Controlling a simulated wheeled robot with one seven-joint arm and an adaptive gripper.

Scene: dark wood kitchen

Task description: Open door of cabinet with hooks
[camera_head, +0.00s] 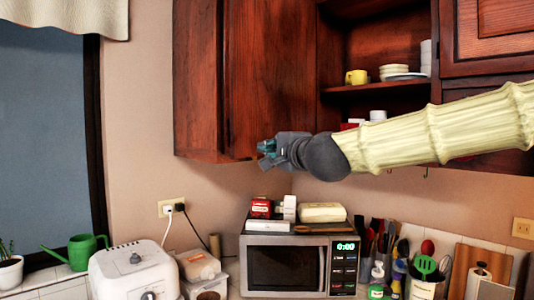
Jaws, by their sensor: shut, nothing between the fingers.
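A dark red-brown wooden wall cabinet hangs across the top of the head view. A closed-looking wooden panel (270,75), perhaps a door, is at its left, beside an open shelf section (375,90). Another door (490,35) is at the upper right. Small hooks (425,174) hang under the cabinet behind my arm. My gripper (264,152) is shut and empty, at the lower edge of the left panel. I cannot tell whether it touches the panel. My arm hides part of the cabinet's underside.
Below are a microwave (287,268) with boxes on top, a white appliance (134,270), and a utensil group (385,245). A yellow mug (357,77) and plates (394,69) stand on the shelf. The wall between the cabinet and counter is mostly free at left.

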